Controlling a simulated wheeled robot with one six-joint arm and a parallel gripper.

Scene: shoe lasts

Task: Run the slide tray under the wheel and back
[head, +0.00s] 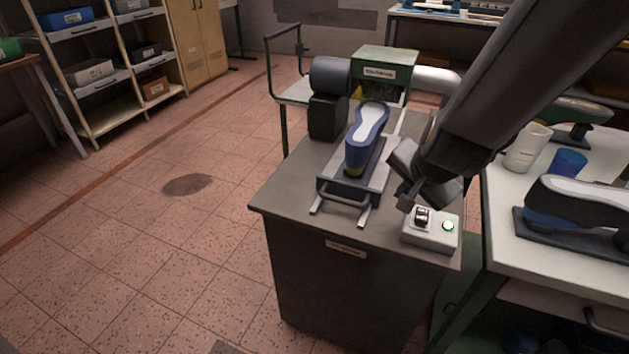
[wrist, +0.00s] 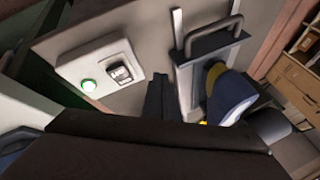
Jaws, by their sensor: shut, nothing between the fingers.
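The slide tray (head: 348,191) sits on rails on the grey bench, its bar handle at the front. A blue shoe last (head: 369,128) with a pale sole lies on it; its yellow-tipped end is toward the handle. The tray (wrist: 207,43) and last (wrist: 232,98) also show in the wrist view. The dark cylindrical part (head: 330,76), perhaps the wheel, stands behind and left of the last. My gripper (head: 404,203) is shut and empty, right of the tray and just above the switch box (head: 421,238). In the wrist view my fingers (wrist: 158,82) lie between box and tray, touching neither clearly.
The switch box carries a rocker switch (head: 422,216) and a lit green lamp (head: 448,226). A white table (head: 500,235) at right holds another last on a dark stand, a white jug and a blue cup. Open floor lies left of the bench.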

